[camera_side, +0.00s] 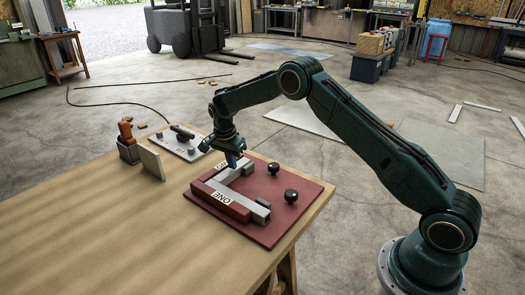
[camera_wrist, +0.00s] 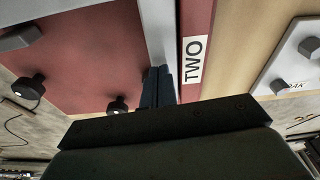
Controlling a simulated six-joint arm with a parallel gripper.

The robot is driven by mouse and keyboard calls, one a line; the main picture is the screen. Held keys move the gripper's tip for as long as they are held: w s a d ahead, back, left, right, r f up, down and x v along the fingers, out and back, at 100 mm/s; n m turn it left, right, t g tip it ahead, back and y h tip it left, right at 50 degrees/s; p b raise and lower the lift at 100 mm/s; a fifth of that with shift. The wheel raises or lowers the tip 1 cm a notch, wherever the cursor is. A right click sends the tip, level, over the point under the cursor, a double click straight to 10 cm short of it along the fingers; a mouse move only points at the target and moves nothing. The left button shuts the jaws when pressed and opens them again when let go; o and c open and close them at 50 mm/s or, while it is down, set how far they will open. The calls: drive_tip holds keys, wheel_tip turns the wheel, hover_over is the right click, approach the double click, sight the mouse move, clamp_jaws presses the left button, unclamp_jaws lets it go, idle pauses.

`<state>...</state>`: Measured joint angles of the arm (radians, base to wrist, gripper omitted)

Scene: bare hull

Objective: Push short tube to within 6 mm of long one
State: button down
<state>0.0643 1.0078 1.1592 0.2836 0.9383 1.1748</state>
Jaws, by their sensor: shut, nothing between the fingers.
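A red board (camera_side: 262,233) lies on the wooden table and carries two red rails, labelled ONE and TWO. A grey tube, apparently the long one (camera_side: 240,199), lies along rail ONE (camera_side: 206,199). A second grey tube, apparently the short one (camera_side: 231,177), lies along rail TWO at an angle to it; it also shows in the wrist view (camera_wrist: 158,30). My gripper (camera_side: 238,161) is shut and empty, its blue fingertips (camera_wrist: 158,100) low at the outer end of the short tube. I cannot tell whether they touch it. The gap between the tubes is not clear.
Two black knobs (camera_side: 273,168) (camera_side: 291,196) stand on the board's right side. Behind it are a light plate with a dark handle (camera_side: 180,138), an upright pale panel (camera_side: 151,162) and an orange-handled tool (camera_side: 126,132). The table's left front is bare.

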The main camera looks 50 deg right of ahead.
drive_tip(key=shift+r, duration=0.5)
drive_tip(key=a, duration=0.8)
drive_tip(key=s+a, duration=0.1)
drive_tip(key=a, duration=0.3)
drive_tip(key=shift+r, duration=0.15)
drive_tip(key=s+d+r+n+t+y, duration=0.1)
drive_tip(key=s+r+n, duration=0.3)
drive_tip(key=s+r, duration=0.6)
drive_tip(key=s+d+r+n+t, duration=0.2)
drive_tip(key=s+r+n, duration=0.3)
drive_tip(key=r, duration=0.8)
drive_tip(key=s+r+n+t+y, duration=0.1)
drive_tip(key=s+n, duration=0.6)
drive_tip(key=s, duration=1.9)
drive_tip(key=shift+r+n+t, duration=0.4)
drive_tip(key=shift+t, duration=0.3)
